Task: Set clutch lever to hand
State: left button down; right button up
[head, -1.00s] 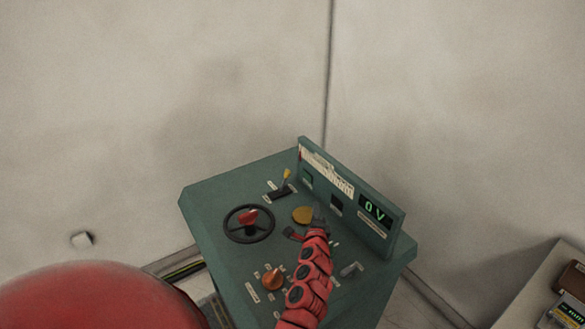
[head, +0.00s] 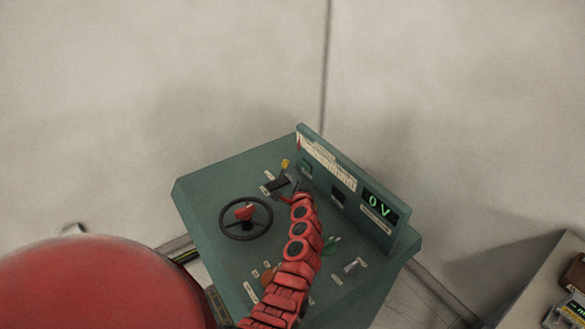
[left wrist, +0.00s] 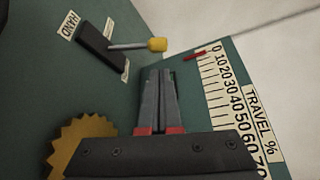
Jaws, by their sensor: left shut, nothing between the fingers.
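The clutch lever, a thin grey rod with a yellow knob (head: 285,163), rises from a dark slot (head: 278,185) on the green console. In the left wrist view the knob (left wrist: 156,44) leans right over the slot. A HAND label (left wrist: 70,26) sits at one end of the slot; the label (left wrist: 131,70) at the other end is unreadable. My left gripper (head: 299,187) is beside the slot. In the wrist view its fingers (left wrist: 158,73) are together and empty, just short of the knob and apart from it. My right gripper is out of view.
The console's upright panel (head: 350,190) with a 0 V display stands close right of the gripper. A black handwheel (head: 246,217) is to the left. A side table (head: 540,290) is at right.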

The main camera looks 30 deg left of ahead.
aim_at(282, 172)
pick_arm(q)
jog(key=b+x, duration=0.1)
jog(key=x, duration=0.4)
jog(key=shift+w+a+f, duration=0.1)
jog(key=shift+w+f, duration=0.05)
jog(key=shift+w, duration=0.05)
jog(key=shift+w+a+b, duration=0.35)
jog(key=shift+w+a, duration=0.05)
jog(key=shift+a, duration=0.05)
jog(key=shift+s+n+t+b, duration=0.2)
jog(key=shift+n+t+b, duration=0.1)
jog(key=shift+b, duration=0.25)
